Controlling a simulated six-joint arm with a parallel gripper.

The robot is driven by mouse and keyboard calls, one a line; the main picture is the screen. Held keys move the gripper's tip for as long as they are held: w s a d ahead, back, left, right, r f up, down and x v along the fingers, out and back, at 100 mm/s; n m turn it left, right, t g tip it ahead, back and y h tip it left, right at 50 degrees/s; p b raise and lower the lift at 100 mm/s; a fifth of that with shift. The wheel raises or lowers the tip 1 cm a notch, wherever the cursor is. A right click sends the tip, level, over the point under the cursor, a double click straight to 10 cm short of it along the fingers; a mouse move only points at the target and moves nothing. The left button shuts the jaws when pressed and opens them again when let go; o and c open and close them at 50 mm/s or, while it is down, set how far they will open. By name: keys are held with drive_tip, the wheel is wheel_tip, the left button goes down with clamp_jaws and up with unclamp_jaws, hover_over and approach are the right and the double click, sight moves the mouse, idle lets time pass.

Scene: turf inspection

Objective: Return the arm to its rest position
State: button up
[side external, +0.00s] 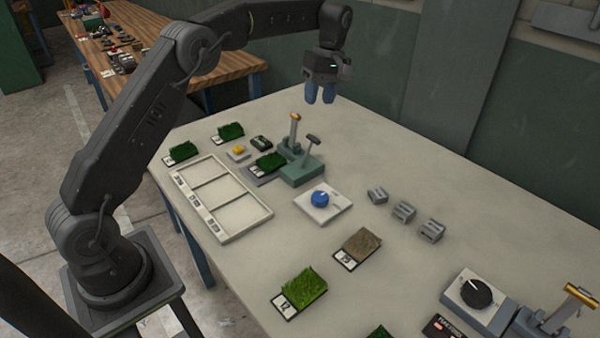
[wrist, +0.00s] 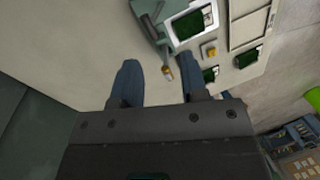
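My gripper (side external: 320,93) hangs above the far part of the pale table (side external: 440,175), fingers pointing down. Its two blue fingers are apart in the wrist view (wrist: 160,82), with nothing between them. My arm reaches from its stand at the left, up and over to the right. The gripper is well clear of the table top and touches nothing. A green tool stand with a yellow-topped lever (side external: 294,130) stands below and left of the gripper; it also shows in the wrist view (wrist: 150,15).
A three-slot tray (side external: 262,220) lies empty at the table's left. Grass samples (side external: 300,285), a brown sample (side external: 358,246), a blue knob (side external: 320,198), grey blocks (side external: 403,211) and a black dial (side external: 476,293) lie about. A wooden bench (side external: 150,35) with clutter stands behind.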

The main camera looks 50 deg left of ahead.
drive_tip(key=s+d+r+m+t, duration=0.25)
drive_tip(key=s+r+m, duration=0.2)
drive_tip(key=s, duration=0.35)
drive_tip(key=s+d+r+m+t, duration=0.2)
drive_tip(key=s+d+r+m, duration=0.1)
drive_tip(key=s+r, duration=0.35)
drive_tip(key=s+d+f+m+t, duration=0.1)
drive_tip(key=s+d+f+m, duration=0.1)
drive_tip(key=s, duration=0.7)
drive_tip(key=s+d+f+m+t, duration=0.2)
drive_tip(key=s+f+m, duration=0.3)
drive_tip(key=s, duration=0.4)
drive_tip(key=shift+s+m, duration=0.35)
drive_tip(key=shift+m, duration=0.1)
